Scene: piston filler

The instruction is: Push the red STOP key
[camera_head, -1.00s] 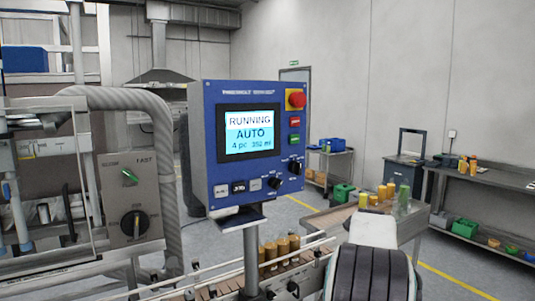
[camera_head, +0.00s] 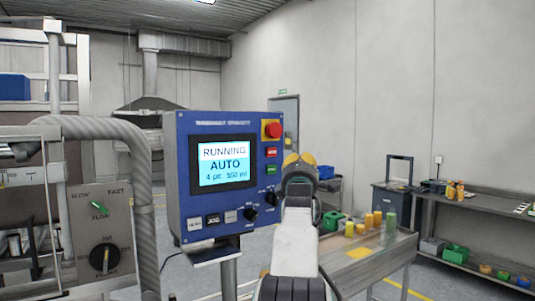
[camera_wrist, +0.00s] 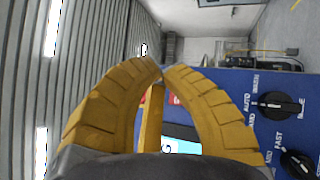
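The red STOP key (camera_head: 271,152) is a small red key on the right edge of the blue control panel (camera_head: 183,180). It sits below the red mushroom button on its yellow plate (camera_head: 272,129) and above a green key (camera_head: 271,168). My gripper (camera_head: 293,158) is just right of these keys in the head view; its distance from the panel is hard to judge. In the wrist view the yellow fingers (camera_wrist: 162,67) curve together, tips meeting or nearly so, with nothing held. A red patch shows between them, probably the key, largely hidden by the fingers.
The panel screen (camera_head: 224,163) reads RUNNING AUTO. Black knobs (camera_head: 250,214) and square keys lie below it. A hose (camera_head: 143,200) and another control box (camera_head: 103,230) stand at left. A table with bottles (camera_head: 360,265) is behind my arm.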

